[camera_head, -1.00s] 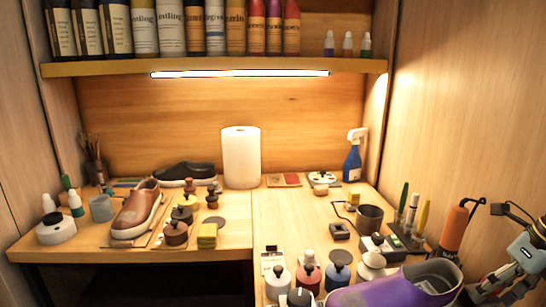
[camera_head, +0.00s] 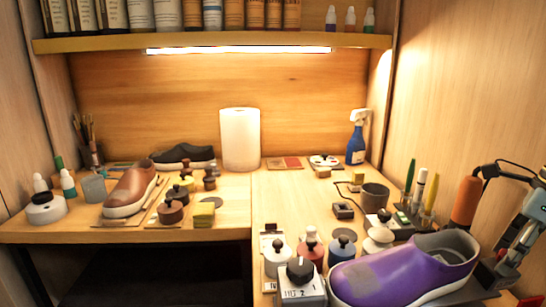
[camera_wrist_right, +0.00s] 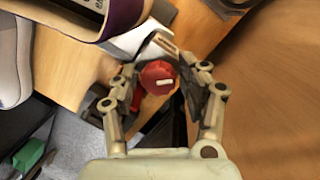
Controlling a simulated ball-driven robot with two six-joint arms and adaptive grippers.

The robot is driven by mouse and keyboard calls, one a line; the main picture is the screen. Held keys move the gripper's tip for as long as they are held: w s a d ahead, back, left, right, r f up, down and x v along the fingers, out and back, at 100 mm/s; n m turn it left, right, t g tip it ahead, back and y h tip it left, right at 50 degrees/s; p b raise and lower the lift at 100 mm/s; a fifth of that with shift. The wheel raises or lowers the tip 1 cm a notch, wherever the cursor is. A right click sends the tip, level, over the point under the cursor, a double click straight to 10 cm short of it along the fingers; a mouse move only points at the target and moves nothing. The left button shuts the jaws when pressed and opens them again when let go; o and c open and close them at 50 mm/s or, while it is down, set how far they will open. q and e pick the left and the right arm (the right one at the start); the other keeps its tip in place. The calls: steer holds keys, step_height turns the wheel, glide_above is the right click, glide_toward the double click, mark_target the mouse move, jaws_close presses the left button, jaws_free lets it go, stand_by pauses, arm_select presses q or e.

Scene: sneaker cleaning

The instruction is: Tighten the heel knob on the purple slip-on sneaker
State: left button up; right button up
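The purple slip-on sneaker (camera_head: 405,270) stands at the front right of the bench, toe to the left and heel to the right. Part of it shows at the top of the right wrist view (camera_wrist_right: 120,14). The red heel knob (camera_wrist_right: 157,77) has a white mark and sits just behind the heel. My right gripper (camera_wrist_right: 160,82) is open, with one finger on each side of the knob. I see no clear contact with it. In the head view my right gripper (camera_head: 503,268) is at the right edge beside the heel, and the knob is hidden. My left gripper is not in view.
A grey box with a black dial (camera_head: 300,285) stands left of the toe. Several round-knobbed bottles (camera_head: 311,252) are behind it. An orange-handled tool with a cable (camera_head: 466,201) stands behind the heel, near the right wall. A brown sneaker (camera_head: 130,190) is far left.

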steer(key=n+b, duration=0.3)
steer(key=shift+a+f+b, duration=0.15)
steer(key=shift+f+b, duration=0.15)
steer(key=shift+f, duration=0.05)
steer(key=shift+r+n+g+h+p, duration=0.3)
steer(key=shift+n, duration=0.3)
steer(key=shift+a+r+n+h+p, duration=0.1)
steer(key=shift+r+n+h+p, duration=0.15)
steer(key=shift+n+p, duration=0.85)
steer(key=shift+f+n, duration=0.1)
steer(key=shift+n, duration=0.5)
steer(key=shift+f+n+h, duration=0.15)
steer(key=shift+n+h, duration=0.2)
steer(key=shift+n, duration=0.35)
steer(key=shift+n+p, duration=0.55)
steer(key=shift+n, duration=0.45)
steer(key=n+h, duration=0.1)
steer(key=n, duration=0.2)
steer(key=shift+f+n, duration=0.1)
steer(key=shift+n, duration=0.2)
steer(key=n+h, duration=0.1)
steer(key=n, duration=0.2)
steer(key=shift+s+b, duration=0.1)
steer(key=shift+b, duration=0.3)
